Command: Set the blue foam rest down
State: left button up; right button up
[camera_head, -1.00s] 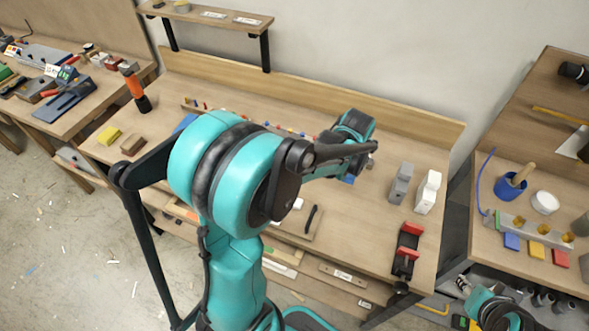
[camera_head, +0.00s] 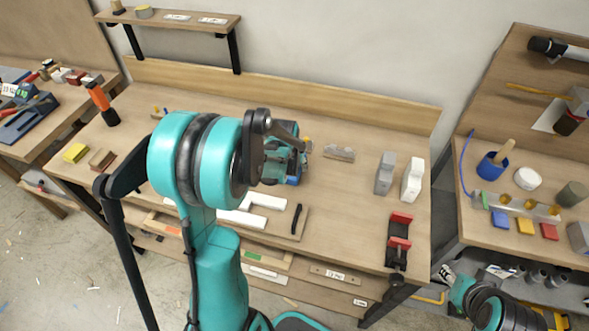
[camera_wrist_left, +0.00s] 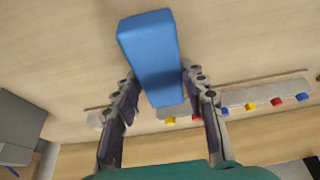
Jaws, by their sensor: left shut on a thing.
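The blue foam rest (camera_wrist_left: 152,55) is a long blue block between the two fingers of my left gripper (camera_wrist_left: 162,112) in the left wrist view. The gripper is shut on it, and the block sticks out past the fingertips. In the head view the left gripper (camera_head: 284,160) is over the middle of the bench (camera_head: 340,215), and only a small blue part of the rest (camera_head: 292,180) shows below it. I cannot tell whether the rest touches the bench top. My right gripper (camera_head: 446,273) is low at the right, beside the bench, too small to read.
A rail with coloured pegs (camera_wrist_left: 265,103) lies near the rest. White pieces (camera_head: 262,200) lie on a board in front. Grey (camera_head: 384,174) and white (camera_head: 412,180) blocks and a red-and-black clamp (camera_head: 398,242) stand right. Bench top between them is clear.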

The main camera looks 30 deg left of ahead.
pick_arm(q)
jog(key=shift+f, duration=0.85)
jog(key=o, duration=0.9)
jog(key=shift+f, duration=0.1)
jog(key=shift+o, duration=0.2)
